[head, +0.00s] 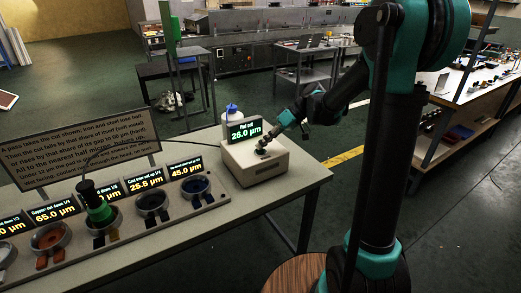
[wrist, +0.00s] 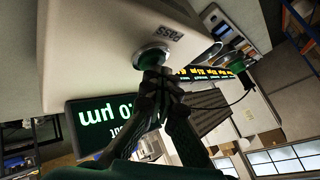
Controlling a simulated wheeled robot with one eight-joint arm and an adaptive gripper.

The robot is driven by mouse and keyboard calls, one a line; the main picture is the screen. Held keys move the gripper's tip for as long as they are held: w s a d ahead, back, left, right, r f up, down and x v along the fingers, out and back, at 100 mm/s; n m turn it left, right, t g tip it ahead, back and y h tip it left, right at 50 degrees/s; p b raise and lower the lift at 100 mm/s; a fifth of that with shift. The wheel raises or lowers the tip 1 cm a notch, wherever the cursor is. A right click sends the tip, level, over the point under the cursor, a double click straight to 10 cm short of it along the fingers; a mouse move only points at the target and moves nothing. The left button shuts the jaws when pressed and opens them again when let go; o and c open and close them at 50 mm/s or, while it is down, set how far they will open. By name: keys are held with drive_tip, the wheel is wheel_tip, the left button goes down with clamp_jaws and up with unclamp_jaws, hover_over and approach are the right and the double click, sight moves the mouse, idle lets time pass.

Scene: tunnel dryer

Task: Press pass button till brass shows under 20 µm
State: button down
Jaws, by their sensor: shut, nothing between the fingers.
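A beige box (head: 258,170) stands on the bench. Its small screen (head: 244,130) reads 26.0 µm. In the wrist view, a round button (wrist: 153,56) marked PASS sits on the box's top. My gripper (head: 264,151) is shut and empty, fingertips down at the button; it also shows in the wrist view (wrist: 155,75). The fingertips look in contact, but I cannot tell whether the button is pressed. A row of metal cups has screens, including 65.0 µm (head: 54,206), 25.5 µm (head: 146,181) and 45.0 µm (head: 185,170). I cannot make out which is brass.
A lettered sign (head: 82,149) stands behind the cups. A white bottle (head: 232,114) stands behind the box. The front right bench top is bare.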

sight(263, 150)
drive_tip(key=shift+r, duration=0.9)
drive_tip(key=shift+r, duration=2.5)
drive_tip(key=s+d+f+m+t+h, duration=0.3)
drive_tip(key=s+d+f+m+h, duration=0.1)
drive_tip(key=s+d+f, duration=0.5)
drive_tip(key=s+d+f+m+t+h, duration=0.2)
drive_tip(key=s+d+f+m+h, duration=0.3)
drive_tip(key=d, duration=0.9)
drive_tip(key=s+f+m, duration=0.2)
drive_tip(key=s+f, duration=0.2)
drive_tip(key=s, duration=0.1)
drive_tip(key=shift+s+t, duration=0.25)
drive_tip(key=shift+t, duration=0.15)
